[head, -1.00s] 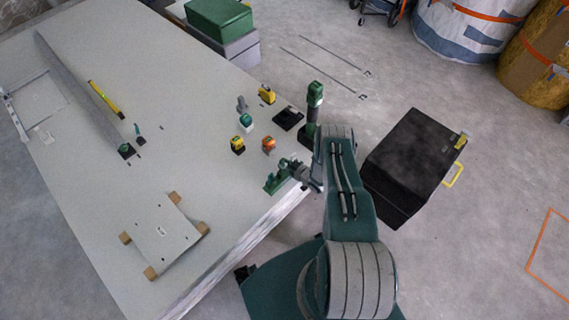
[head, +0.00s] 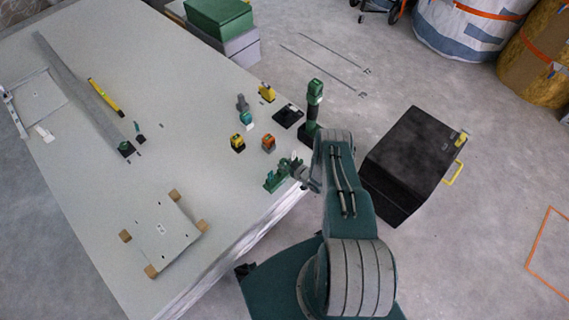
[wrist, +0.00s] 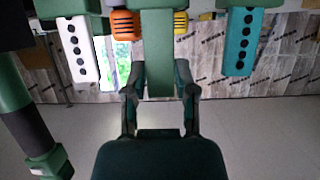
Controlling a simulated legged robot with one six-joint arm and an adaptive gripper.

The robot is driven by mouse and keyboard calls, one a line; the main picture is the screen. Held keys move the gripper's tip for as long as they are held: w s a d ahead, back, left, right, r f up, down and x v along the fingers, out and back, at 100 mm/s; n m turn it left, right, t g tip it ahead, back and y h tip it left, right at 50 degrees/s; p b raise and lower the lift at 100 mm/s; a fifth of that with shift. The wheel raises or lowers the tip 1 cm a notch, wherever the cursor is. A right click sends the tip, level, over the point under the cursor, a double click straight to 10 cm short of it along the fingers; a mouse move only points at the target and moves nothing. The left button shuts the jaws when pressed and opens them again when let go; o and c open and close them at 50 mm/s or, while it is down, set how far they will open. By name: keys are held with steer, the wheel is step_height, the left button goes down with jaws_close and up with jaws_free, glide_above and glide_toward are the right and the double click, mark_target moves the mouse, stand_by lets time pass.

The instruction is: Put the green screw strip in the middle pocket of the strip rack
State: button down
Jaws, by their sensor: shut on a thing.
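In the wrist view my gripper (wrist: 160,98) is shut on the green screw strip (wrist: 160,68), which runs up the picture from between the fingers. Its far end meets a green part of the strip rack (wrist: 160,4) at the top edge; I cannot tell whether it is seated in the pocket. A white strip with black dots (wrist: 78,50) is on the left and a teal strip with black dots (wrist: 238,42) on the right, both at green rack parts. In the head view the green rack (head: 272,183) is at the table edge, beside my gripper (head: 292,166).
Orange (head: 268,142) and yellow (head: 238,143) tools stand just behind the rack. A green-and-black upright tool (head: 312,105) stands at the table edge. A panel on wooden blocks (head: 163,230) lies front left. A black case (head: 415,160) stands right of my arm.

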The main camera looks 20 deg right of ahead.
steer(key=shift+f, duration=0.55)
steer(key=shift+f, duration=0.3)
steer(key=shift+f, duration=0.1)
stand_by(0.5)
steer(key=shift+c, duration=1.7)
jaws_free()
steer(key=v, duration=1.2)
steer(key=shift+d, duration=0.1)
